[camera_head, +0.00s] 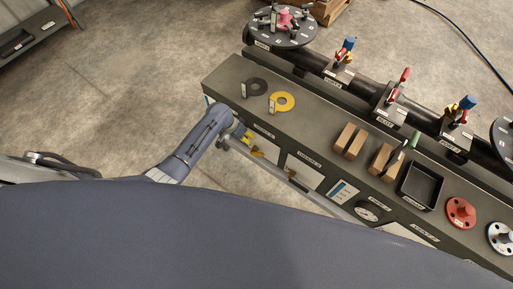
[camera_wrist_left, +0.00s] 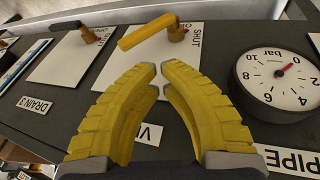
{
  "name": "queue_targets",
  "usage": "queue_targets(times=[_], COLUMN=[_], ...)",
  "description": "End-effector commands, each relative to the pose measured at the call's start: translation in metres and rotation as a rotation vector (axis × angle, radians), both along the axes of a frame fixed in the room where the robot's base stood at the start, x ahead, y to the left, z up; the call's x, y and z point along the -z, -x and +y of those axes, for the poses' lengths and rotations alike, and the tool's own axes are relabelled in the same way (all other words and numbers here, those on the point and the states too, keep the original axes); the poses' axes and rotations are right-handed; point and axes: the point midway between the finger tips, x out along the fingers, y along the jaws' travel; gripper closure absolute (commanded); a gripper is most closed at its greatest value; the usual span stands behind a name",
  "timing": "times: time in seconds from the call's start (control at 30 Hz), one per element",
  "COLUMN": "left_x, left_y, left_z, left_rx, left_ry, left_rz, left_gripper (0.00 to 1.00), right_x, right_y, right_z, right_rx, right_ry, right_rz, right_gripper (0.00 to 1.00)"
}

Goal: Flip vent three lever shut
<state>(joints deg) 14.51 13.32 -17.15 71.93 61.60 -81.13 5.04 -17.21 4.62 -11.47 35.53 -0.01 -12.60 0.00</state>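The yellow vent lever (camera_wrist_left: 148,32) sits on a white panel (camera_wrist_left: 125,70) in the left wrist view. It reaches left from its brass pivot (camera_wrist_left: 176,34), away from the word SHUT (camera_wrist_left: 197,40) printed right of the pivot. The panel's label (camera_wrist_left: 149,134) is mostly hidden by a finger; a "V" shows. My left gripper (camera_wrist_left: 159,74) has yellow fingers with a narrow gap between the tips. It is empty, and the tips are apart from the lever in the picture. In the head view the left gripper (camera_head: 241,134) is at the bench's front left. My right gripper is not in view.
A gauge (camera_wrist_left: 277,80) is right of the fingers. A black lever (camera_wrist_left: 83,31) on another panel, labelled DRAIN 3 (camera_wrist_left: 36,104), is to the left. On the bench top are black (camera_head: 256,87) and yellow (camera_head: 289,102) rings, wooden blocks (camera_head: 345,138) and a black tray (camera_head: 421,185).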

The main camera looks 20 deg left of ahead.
Motion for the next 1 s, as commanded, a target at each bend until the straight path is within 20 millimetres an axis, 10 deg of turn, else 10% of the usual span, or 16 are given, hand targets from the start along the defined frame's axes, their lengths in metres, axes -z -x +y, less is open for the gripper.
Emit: queue_targets(times=[0.5,1.0], left_x=[0.054,0.064], left_y=[-0.001,0.003], left_z=[-0.034,-0.044], left_rx=[-0.001,0.0], left_ry=[0.0,-0.001], left_rz=[0.0,-0.002], left_gripper=[1.0,1.0], right_x=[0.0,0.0], right_y=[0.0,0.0], right_z=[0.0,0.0], right_rx=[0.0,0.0], right_ry=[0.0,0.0], right_rz=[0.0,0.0], right_gripper=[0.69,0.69])
